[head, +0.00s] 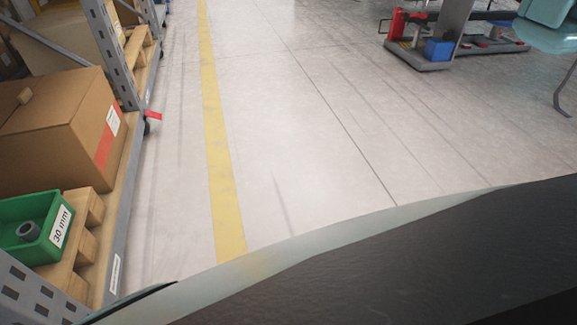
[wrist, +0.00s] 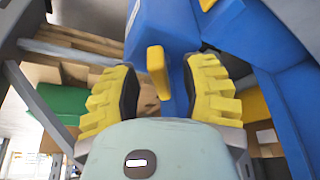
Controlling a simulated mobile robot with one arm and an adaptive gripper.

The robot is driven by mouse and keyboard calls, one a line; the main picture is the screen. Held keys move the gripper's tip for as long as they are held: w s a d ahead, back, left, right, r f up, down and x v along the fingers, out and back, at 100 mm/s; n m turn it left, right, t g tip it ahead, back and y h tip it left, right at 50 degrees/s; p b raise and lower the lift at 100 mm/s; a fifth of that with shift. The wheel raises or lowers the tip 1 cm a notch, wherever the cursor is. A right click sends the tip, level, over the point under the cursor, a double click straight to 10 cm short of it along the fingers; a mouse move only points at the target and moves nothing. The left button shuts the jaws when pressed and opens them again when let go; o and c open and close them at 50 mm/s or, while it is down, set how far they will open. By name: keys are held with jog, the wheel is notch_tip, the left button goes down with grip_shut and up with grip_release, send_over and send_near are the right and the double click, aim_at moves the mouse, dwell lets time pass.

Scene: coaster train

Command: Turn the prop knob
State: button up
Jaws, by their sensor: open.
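In the wrist view, a small upright yellow piece (wrist: 157,72), which looks like the prop knob, stands out in front of a blue body (wrist: 165,25). My gripper (wrist: 163,80) has two stepped yellow fingers with dark inner pads. It is open, with one finger on each side of the yellow piece. Gaps show between the piece and both fingers. I cannot tell how deep it sits between them. The knob and my gripper are not visible in the head view.
Shelving at left in the head view holds a cardboard box (head: 60,130) and a green bin (head: 14,215) on a pallet (head: 88,232). A yellow line (head: 215,130) crosses the open floor (head: 310,130). A blue frame (wrist: 285,95) stands right of my gripper.

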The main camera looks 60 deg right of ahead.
jog(key=shift+o, duration=0.2)
grip_shut()
dwell(0.4)
